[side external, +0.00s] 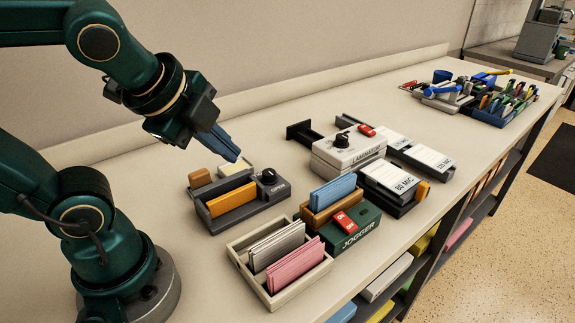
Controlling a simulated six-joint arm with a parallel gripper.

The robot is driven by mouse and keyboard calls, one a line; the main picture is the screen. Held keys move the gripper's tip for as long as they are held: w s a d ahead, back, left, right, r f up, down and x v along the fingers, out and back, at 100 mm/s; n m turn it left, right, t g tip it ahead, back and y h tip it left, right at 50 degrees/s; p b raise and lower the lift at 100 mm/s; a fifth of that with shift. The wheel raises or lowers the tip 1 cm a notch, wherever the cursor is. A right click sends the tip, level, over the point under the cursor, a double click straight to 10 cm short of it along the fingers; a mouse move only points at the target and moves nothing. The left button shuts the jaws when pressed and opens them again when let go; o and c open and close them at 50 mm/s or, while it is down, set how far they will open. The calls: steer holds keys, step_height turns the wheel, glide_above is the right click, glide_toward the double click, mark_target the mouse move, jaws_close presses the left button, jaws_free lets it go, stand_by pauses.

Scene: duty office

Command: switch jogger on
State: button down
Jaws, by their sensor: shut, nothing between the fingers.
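The jogger (362,234) is a dark green box with white JOGGER lettering, near the bench's front edge. Its red rocker switch (344,222) sits on top and has white markings; I cannot tell which side is pressed. A wooden-coloured rack (318,214) with blue sheets (333,192) stands at its back. My gripper (236,158) is shut and empty, with its blue-grey fingers pointing down to the right. It is apart from the jogger, up and left of it in the picture, above a dark grey device.
The dark grey device (226,220) holds orange sheets and has a black knob (268,176). A tray (240,260) of grey and pink sheets stands left of the jogger. The laminator (345,158) and pouch boxes (405,190) stand behind and right.

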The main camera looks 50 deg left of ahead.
steer(key=w+r+m+y, duration=0.15)
steer(key=w+m, duration=0.35)
steer(key=m, duration=0.6)
steer(key=m+t+h, duration=0.1)
steer(key=m+t, duration=0.1)
steer(key=m, duration=1.9)
glide_above(336, 220)
steer(key=d, duration=0.2)
step_height(336, 220, down, 4)
steer(key=shift+a+f, duration=0.1)
steer(key=shift+f, duration=0.1)
steer(key=shift+a+f, duration=0.25)
steer(key=shift+f, duration=1.15)
steer(key=shift+a+f, duration=0.25)
steer(key=shift+f, duration=1.2)
steer(key=shift+a+f, duration=0.25)
steer(key=shift+f, duration=1.15)
steer(key=shift+a+f, duration=0.1)
steer(key=shift+f, duration=0.3)
